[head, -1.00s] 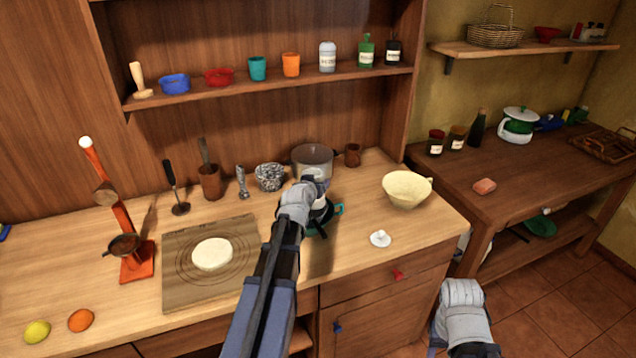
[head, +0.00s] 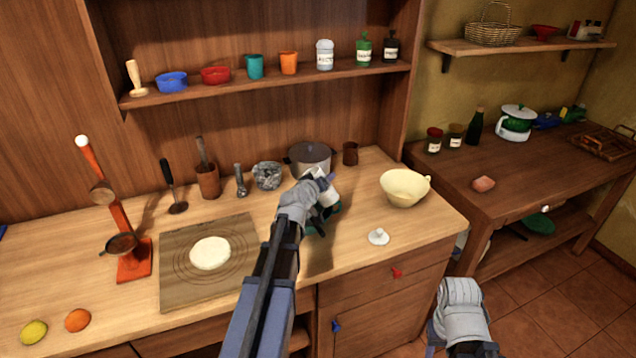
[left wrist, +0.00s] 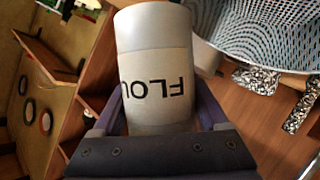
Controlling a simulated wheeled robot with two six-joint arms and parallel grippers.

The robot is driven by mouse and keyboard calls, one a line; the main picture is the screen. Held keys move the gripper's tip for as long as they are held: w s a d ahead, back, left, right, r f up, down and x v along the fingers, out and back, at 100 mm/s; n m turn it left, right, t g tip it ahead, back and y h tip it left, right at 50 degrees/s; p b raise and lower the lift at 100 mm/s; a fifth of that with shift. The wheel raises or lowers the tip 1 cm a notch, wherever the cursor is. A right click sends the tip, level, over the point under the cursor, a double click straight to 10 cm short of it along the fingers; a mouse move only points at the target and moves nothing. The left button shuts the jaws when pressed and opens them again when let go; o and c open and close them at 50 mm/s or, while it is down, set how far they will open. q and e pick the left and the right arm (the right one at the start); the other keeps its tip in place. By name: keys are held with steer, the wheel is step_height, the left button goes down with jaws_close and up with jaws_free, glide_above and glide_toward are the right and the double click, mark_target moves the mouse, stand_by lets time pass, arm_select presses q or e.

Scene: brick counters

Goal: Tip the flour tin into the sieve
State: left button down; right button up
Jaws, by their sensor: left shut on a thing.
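My left gripper (head: 318,184) is shut on the white flour tin (head: 329,195) above the counter. The tin is tilted, one end toward the lower right. In the left wrist view the tin (left wrist: 155,60) sits between the fingers, its lettering upside down. No flour is seen falling. Below the tin, a teal-edged thing (head: 336,209) is mostly hidden by tin and arm; I cannot tell whether it is the sieve. A grey pot-like vessel (head: 310,158) stands behind. A perforated metal wall (left wrist: 250,35) shows in the left wrist view. My right gripper (head: 462,305) is low right, its fingers hidden.
A white knobbed lid (head: 378,237) and a cream bowl (head: 405,188) are to the right on the counter. A pastry board (head: 180,285) with dough lies left. A stone-look mortar (head: 267,176) stands near the pot. Bare counter lies around the lid.

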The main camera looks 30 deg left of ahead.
arm_select(q)
steer(key=shift+w+d+f+n+t+h+b, duration=0.15)
steer(key=shift+d+n+t+h+b, duration=0.15)
steer(key=shift+n+h+b, duration=0.35)
steer(key=shift+r+n+t, duration=0.3)
steer(key=shift+n, duration=0.75)
steer(key=n+b, duration=0.1)
steer(key=n+t+h, duration=0.1)
steer(key=shift+r+n+h+b, duration=0.25)
steer(key=shift+r+n+b, duration=0.1)
steer(key=shift+r+n, duration=0.05)
steer(key=n, duration=0.1)
steer(key=r+n+t+b, duration=0.1)
steer(key=n, duration=0.1)
steer(key=shift+a+r+t+h, duration=0.15)
steer(key=shift+a+t+h, duration=0.1)
steer(key=shift+t+h, duration=0.05)
steer(key=shift+a+r+n+t+b, duration=0.25)
steer(key=shift+r+n+t, duration=0.2)
steer(key=shift+n, duration=0.45)
steer(key=shift+s, duration=0.2)
